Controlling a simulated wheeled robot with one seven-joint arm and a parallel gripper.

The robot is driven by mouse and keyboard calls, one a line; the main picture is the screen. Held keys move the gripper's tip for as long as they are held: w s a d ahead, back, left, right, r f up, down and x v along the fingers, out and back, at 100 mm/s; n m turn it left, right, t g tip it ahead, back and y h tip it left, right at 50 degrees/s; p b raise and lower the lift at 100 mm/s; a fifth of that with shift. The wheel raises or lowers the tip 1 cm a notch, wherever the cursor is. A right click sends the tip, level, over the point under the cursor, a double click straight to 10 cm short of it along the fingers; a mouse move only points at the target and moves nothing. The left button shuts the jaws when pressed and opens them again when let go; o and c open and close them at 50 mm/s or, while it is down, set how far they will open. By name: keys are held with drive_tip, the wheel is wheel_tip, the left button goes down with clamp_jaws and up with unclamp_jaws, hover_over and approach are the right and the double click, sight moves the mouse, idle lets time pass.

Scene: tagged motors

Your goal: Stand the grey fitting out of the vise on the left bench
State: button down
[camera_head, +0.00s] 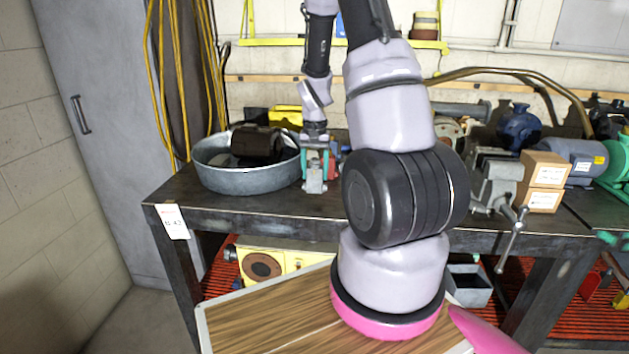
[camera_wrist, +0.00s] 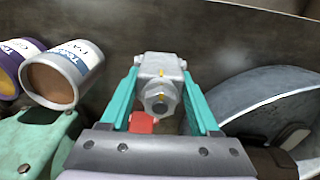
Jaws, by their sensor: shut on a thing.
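The grey metal fitting (camera_head: 315,184) is between the teal fingers of my gripper (camera_head: 318,165), above the left bench (camera_head: 260,206) near its front edge. It looks roughly upright; I cannot tell whether its lower end touches the bench top. In the wrist view my gripper (camera_wrist: 160,100) is shut on the fitting (camera_wrist: 160,72), with a finger on each side and its hex end towards the camera. The vise (camera_head: 497,185) stands to the right on the bench, and no fitting shows in its jaws.
A round metal basin (camera_head: 240,180) holding a dark part (camera_head: 257,143) is close left of my gripper. It also shows in the wrist view (camera_wrist: 245,97), opposite a labelled can (camera_wrist: 66,76). Cardboard boxes (camera_head: 543,169) and a blue motor (camera_head: 574,160) sit right of the vise.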

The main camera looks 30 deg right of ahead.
drive_tip(key=shift+f, duration=1.35)
drive_tip(key=shift+f, duration=0.15)
drive_tip(key=shift+c, duration=0.6)
unclamp_jaws()
wheel_tip(320, 180, up, 12)
drive_tip(key=shift+r, duration=0.2)
wheel_tip(320, 180, up, 7)
drive_tip(key=t, duration=0.2)
hover_over(315, 179)
drive_tip(key=a, duration=0.2)
drive_tip(key=s+a+r+n+t+y, duration=0.1)
drive_tip(key=s+a+r+t, duration=0.1)
drive_tip(key=s+a+r, duration=0.45)
drive_tip(key=s+a+r+n+t+y, duration=0.1)
drive_tip(key=s+a+r+t, duration=0.2)
drive_tip(key=s+r, duration=0.6)
drive_tip(key=s+a, duration=0.1)
drive_tip(key=s, duration=0.1)
drive_tip(key=shift+s+r+n, duration=0.25)
drive_tip(key=shift+s+n, duration=0.05)
drive_tip(key=shift+s, duration=0.05)
